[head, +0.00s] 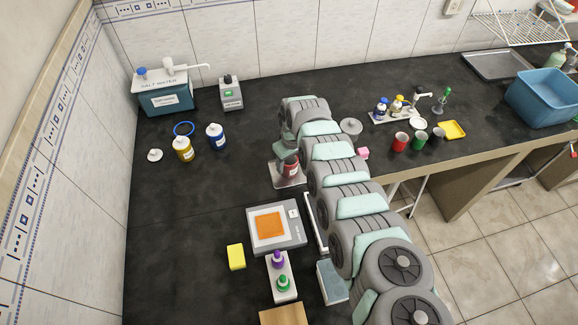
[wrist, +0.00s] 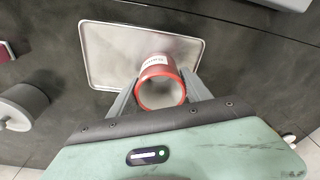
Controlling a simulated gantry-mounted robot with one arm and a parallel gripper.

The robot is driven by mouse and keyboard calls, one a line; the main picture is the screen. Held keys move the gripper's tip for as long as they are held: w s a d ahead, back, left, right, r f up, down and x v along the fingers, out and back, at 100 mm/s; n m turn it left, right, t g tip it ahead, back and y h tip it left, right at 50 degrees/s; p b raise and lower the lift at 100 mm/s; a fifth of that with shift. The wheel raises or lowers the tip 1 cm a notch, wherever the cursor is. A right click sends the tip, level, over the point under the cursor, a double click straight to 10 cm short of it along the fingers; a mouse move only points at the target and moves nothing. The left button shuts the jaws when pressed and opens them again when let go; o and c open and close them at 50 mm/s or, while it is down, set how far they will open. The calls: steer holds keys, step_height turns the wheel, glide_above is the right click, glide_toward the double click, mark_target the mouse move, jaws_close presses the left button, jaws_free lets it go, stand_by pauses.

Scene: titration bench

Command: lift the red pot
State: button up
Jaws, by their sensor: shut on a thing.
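The red pot (wrist: 155,72) has a white label and an open, pale inside; it shows in the middle of the wrist view. My gripper (wrist: 162,88) is shut on it, with one grey finger on each side. A pale metal tray (wrist: 105,45) lies behind and below the pot in the wrist view. In the head view the pot (head: 291,168) shows small and partly hidden under my arm, over the tray (head: 288,184). I cannot tell whether its base touches the tray.
A grey round vessel (head: 351,127) and a pink block (head: 363,153) are just right of my arm. A scale with an orange plate (head: 270,224) stands nearer. Red, green and dark cups (head: 419,140) stand farther right.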

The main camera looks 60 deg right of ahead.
steer(key=c, duration=1)
step_height(320, 180, up, 10)
steer(key=shift+p, duration=0.6)
steer(key=shift+r, duration=0.1)
steer(key=shift+r+p, duration=0.95)
steer(key=shift+r, duration=0.5)
